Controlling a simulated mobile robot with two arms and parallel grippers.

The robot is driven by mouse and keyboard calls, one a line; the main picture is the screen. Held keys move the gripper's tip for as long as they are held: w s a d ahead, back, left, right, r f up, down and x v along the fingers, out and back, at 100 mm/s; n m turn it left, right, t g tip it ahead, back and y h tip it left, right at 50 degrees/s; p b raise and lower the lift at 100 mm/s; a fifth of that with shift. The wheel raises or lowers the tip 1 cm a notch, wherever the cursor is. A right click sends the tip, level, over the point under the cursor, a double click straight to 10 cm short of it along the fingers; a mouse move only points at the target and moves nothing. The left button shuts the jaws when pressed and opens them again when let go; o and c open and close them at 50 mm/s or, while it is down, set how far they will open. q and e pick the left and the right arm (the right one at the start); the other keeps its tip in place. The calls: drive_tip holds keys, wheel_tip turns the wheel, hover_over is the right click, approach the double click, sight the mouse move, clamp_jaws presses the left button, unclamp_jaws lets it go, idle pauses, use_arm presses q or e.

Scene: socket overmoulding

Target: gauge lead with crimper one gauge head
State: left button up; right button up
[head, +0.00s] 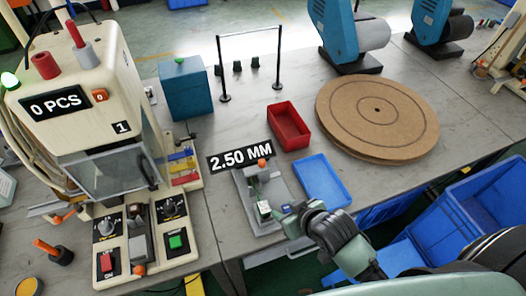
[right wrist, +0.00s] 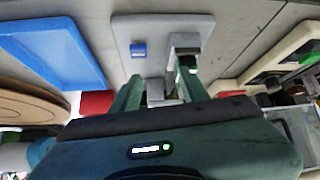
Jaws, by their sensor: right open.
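Crimper one (head: 75,85) is the cream machine on the left of the head view, marked "1" and "0 PCS", with a clear guard in front. The gauge (head: 255,195) stands right of it on a grey base plate, with an orange knob on top and a "2.50 MM" sign (head: 240,158) behind. My right gripper (head: 285,210) is at the right side of the gauge, close to its head. In the right wrist view its two green fingers (right wrist: 157,85) are apart, with grey gauge parts beyond and between them. I cannot make out a lead. My left gripper is not in view.
A blue tray (head: 321,183) lies right of the gauge, and a red bin (head: 289,126) behind it. A large brown disc (head: 377,112) lies at the right. A black frame (head: 250,65) and blue box (head: 184,90) stand further back. Blue crates (head: 455,215) are beyond the table's front edge.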

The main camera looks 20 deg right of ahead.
sight(264, 164)
drive_tip(key=w+t, duration=0.1)
drive_tip(key=w, duration=0.2)
drive_tip(key=shift+w+y, duration=0.2)
drive_tip(key=shift+y, duration=0.1)
drive_tip(key=w+r+t, duration=0.1)
drive_tip(key=w, duration=0.2)
drive_tip(key=w+t+y, duration=0.1)
drive_tip(key=w, duration=0.1)
drive_tip(key=w+r+t, duration=0.1)
drive_tip(key=w+t, duration=0.1)
drive_tip(key=w, duration=0.1)
drive_tip(key=shift+w+d+r+n+y, duration=0.3)
drive_tip(key=shift+d+r+y, duration=0.05)
drive_tip(key=shift+y, duration=0.05)
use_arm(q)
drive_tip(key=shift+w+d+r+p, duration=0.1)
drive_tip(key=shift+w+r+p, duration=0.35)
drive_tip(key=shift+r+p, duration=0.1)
use_arm(e)
drive_tip(key=x, duration=0.7)
drive_tip(key=shift+s+f, duration=0.1)
clamp_jaws()
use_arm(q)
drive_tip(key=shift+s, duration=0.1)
